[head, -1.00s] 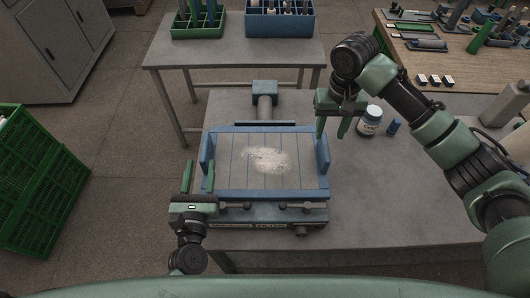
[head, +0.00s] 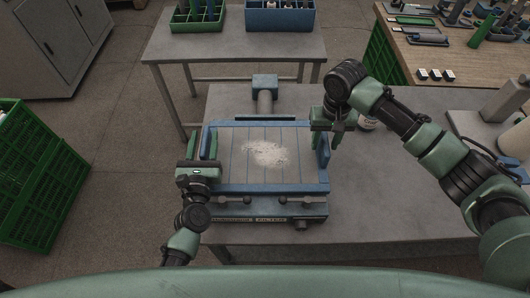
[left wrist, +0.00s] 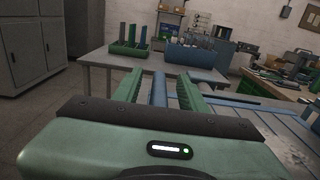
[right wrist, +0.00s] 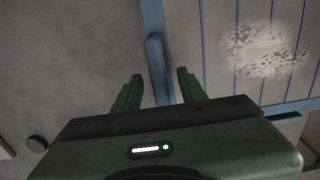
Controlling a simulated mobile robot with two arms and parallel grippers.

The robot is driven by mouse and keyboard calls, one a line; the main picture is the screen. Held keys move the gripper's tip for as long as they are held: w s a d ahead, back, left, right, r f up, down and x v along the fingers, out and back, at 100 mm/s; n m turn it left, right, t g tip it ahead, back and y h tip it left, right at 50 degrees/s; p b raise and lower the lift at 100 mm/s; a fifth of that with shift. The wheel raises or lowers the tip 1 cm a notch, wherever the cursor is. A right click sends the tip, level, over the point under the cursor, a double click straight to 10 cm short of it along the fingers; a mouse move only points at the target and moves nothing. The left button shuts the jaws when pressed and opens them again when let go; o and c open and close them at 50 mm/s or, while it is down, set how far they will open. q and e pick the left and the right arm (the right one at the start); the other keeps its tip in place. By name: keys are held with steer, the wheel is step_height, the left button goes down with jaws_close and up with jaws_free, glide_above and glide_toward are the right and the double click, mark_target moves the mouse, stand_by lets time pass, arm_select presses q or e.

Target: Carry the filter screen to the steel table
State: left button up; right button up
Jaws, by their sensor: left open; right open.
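The filter screen (head: 250,177) is a blue-framed grey panel with pale lint on its middle and a raised blue handle at each side. It lies in the filter unit (head: 265,208). My left gripper (head: 202,146) is open at the left handle; in the left wrist view a blue bar stands between its fingers (left wrist: 160,88). My right gripper (head: 328,142) is open over the right handle, which shows between its fingers in the right wrist view (right wrist: 157,65). Two grey tables are in view: one under the unit (head: 400,220), one behind (head: 235,47).
The back table holds a green crate (head: 197,29) and a blue crate (head: 280,30) near its far edge; its front is clear. A green basket (head: 40,190) is at left. A wooden bench (head: 450,62) is at back right.

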arm_select(q)
jaws_close()
arm_select(e)
jaws_close()
steer(key=shift+r, duration=0.1)
stand_by(1.1)
